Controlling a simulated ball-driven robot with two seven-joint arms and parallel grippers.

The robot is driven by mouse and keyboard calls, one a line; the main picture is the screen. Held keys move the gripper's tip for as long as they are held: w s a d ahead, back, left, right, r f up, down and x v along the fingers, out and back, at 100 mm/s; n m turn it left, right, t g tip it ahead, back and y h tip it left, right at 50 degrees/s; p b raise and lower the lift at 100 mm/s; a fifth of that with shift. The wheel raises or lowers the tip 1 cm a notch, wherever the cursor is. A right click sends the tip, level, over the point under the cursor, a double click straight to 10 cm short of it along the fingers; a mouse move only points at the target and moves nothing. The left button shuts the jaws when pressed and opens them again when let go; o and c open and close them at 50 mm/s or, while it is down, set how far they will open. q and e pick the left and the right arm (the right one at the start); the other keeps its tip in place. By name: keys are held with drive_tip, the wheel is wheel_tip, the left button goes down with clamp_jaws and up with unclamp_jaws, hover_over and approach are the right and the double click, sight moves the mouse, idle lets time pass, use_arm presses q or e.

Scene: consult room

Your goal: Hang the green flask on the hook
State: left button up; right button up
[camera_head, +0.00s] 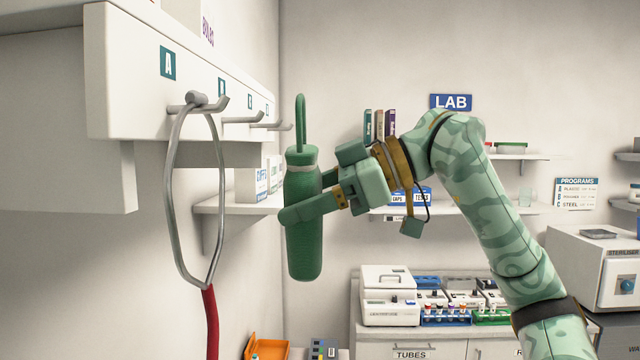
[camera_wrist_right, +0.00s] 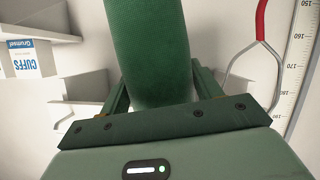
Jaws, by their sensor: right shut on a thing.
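The green flask (camera_head: 303,245) hangs upright in my right gripper (camera_head: 308,202), with its tall loop handle (camera_head: 300,122) standing above its lid. My right gripper is shut around the flask's body. In the right wrist view the flask (camera_wrist_right: 150,50) fills the space between the fingers. A row of grey hooks (camera_head: 242,118) sticks out from the white wall rail (camera_head: 130,90) at the left, under small letter plates, the nearest marked A. The flask is to the right of the hooks and apart from them. My left gripper is not in view.
A stethoscope (camera_head: 181,230) with a red tube hangs on the nearest hook, left of the flask. A wall shelf (camera_head: 215,207) with boxes is behind the flask. A lab counter with a centrifuge (camera_head: 390,297) and tube racks stands below right, and a steriliser (camera_head: 590,270) at the far right.

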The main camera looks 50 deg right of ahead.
drive_tip(key=r+p+x, duration=0.1)
drive_tip(key=p+x, duration=0.3)
drive_tip(key=x, duration=0.3)
drive_tip(key=shift+a, duration=0.45)
idle(0.4)
drive_tip(key=o, duration=1.2)
